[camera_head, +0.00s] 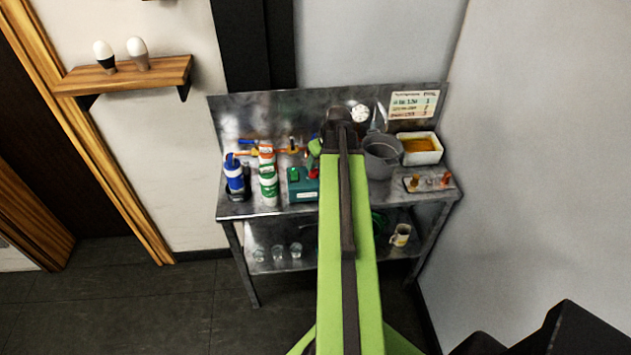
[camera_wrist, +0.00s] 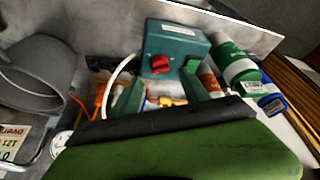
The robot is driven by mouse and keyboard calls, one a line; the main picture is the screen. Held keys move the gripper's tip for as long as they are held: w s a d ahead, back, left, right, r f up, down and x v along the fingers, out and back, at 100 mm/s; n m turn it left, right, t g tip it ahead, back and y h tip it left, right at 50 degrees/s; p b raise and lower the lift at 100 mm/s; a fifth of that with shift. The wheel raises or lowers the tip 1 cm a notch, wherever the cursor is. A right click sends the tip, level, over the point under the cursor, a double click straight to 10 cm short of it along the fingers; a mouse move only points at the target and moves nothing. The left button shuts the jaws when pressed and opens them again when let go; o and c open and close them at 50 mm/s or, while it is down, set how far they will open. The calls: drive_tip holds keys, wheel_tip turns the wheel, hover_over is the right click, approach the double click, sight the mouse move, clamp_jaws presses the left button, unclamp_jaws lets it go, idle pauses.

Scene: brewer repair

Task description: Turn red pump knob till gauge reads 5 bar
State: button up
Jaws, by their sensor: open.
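The red pump knob (camera_head: 313,173) is on a teal pump box (camera_head: 302,192) on the metal bench, just left of my arm in the head view. In the wrist view the red knob (camera_wrist: 160,65) is on the face of the teal box (camera_wrist: 178,42), ahead of my gripper (camera_wrist: 163,90). My gripper's two green fingers are apart, with nothing held between them. The knob appears beyond the fingertips. The round white gauge (camera_head: 360,113) is at the bench's back panel; part of it shows in the wrist view (camera_wrist: 60,146). Its reading is too small to tell.
Blue (camera_head: 234,178) and green-and-white (camera_head: 268,186) bottles stand left of the pump box. A grey pot (camera_head: 381,159) and a white tray with orange contents (camera_head: 421,157) are to the right. A thin white tube (camera_wrist: 118,80) passes near my gripper. A wall bounds the bench's right side.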

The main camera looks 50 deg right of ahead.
sight(314, 172)
drive_tip(key=b+x, duration=0.5)
drive_tip(key=x, duration=0.2)
drive_tip(key=shift+f, duration=0.1)
clamp_jaws()
